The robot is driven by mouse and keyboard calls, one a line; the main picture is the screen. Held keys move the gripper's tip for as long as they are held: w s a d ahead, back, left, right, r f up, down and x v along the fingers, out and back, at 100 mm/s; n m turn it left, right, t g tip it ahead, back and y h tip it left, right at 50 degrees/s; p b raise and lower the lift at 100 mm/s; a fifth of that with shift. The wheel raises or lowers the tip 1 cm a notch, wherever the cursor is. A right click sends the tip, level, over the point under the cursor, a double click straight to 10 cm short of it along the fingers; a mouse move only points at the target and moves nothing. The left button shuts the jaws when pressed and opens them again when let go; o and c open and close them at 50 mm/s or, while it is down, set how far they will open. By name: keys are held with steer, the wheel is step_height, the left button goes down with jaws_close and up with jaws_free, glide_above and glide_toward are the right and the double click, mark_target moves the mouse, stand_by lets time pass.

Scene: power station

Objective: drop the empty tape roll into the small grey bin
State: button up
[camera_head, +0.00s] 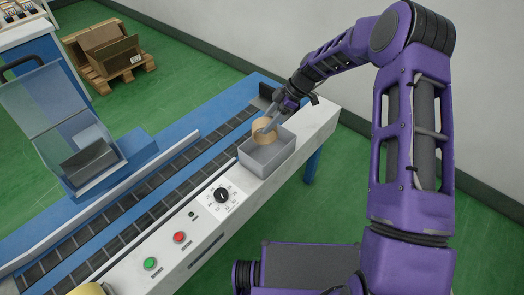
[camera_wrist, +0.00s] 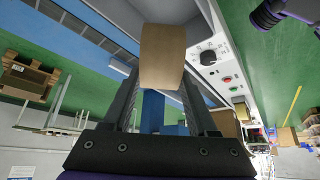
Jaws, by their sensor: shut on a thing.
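The empty tape roll (camera_head: 265,130) is a tan ring. My gripper (camera_head: 266,126) is shut on it, at the small grey bin. In the wrist view the roll (camera_wrist: 162,57) shows as a tan band between the two fingertips of my gripper (camera_wrist: 162,82). The small grey bin (camera_head: 268,158) stands on the light top of the conveyor's side panel. In the head view the roll appears over the bin's back part; I cannot tell whether its lower edge is inside the rim.
The conveyor (camera_head: 130,200) with dark rollers runs beside the bin. A dial (camera_head: 222,195), a red button (camera_head: 180,237) and a green button (camera_head: 150,263) are on the panel. A clear-sided machine (camera_head: 75,130) stands left. Cardboard boxes (camera_head: 108,48) sit on a pallet at the back.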

mark_target(269, 133)
steer(key=shift+f+b, duration=0.6)
steer(key=shift+f, duration=2.4)
steer(key=o, duration=1.4)
steer(key=shift+r, duration=0.1)
steer(key=p+v, duration=0.1)
steer(key=v, duration=1.6)
steer(key=shift+r, duration=0.15)
